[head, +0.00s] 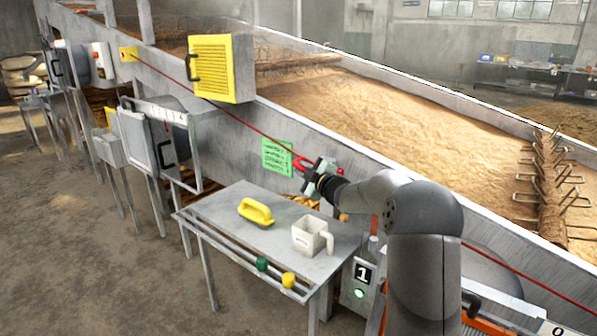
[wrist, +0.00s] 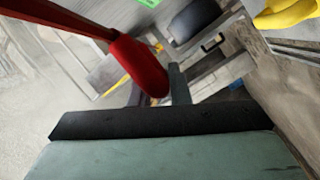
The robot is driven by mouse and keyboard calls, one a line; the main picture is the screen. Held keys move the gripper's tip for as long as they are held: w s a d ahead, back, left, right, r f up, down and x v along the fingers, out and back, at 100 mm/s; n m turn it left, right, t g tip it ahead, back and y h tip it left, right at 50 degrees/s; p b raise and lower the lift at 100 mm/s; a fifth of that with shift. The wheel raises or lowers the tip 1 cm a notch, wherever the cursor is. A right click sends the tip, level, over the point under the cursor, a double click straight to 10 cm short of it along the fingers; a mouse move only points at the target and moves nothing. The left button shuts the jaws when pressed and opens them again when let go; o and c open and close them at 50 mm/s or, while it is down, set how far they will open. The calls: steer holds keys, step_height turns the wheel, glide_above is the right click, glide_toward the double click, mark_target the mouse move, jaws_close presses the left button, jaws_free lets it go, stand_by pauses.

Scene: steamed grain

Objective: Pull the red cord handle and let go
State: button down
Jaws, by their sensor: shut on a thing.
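The red cord (head: 230,115) runs along the side wall of the long grain trough, sloping down to the right. Its red handle (head: 303,163) is at my gripper (head: 311,172), beside the green note on the wall. In the wrist view the red handle (wrist: 140,68) hangs large at the upper left, running down to the gripper's finger (wrist: 178,85). My gripper is shut on the handle. The body of the gripper hides part of the contact in the wrist view.
A grey side table (head: 245,220) below my gripper holds a yellow-handled tool (head: 256,211) and a white square cup (head: 311,238). Green and yellow knobs stick out at its front. A yellow box (head: 222,69) juts from the trough wall at upper left.

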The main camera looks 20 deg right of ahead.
steer(key=c, duration=1.4)
jaws_free()
steer(key=shift+o, duration=0.2)
steer(key=p+v, duration=0.1)
steer(key=v, duration=1.6)
steer(key=shift+s, duration=0.2)
steer(key=shift+d+r, duration=0.1)
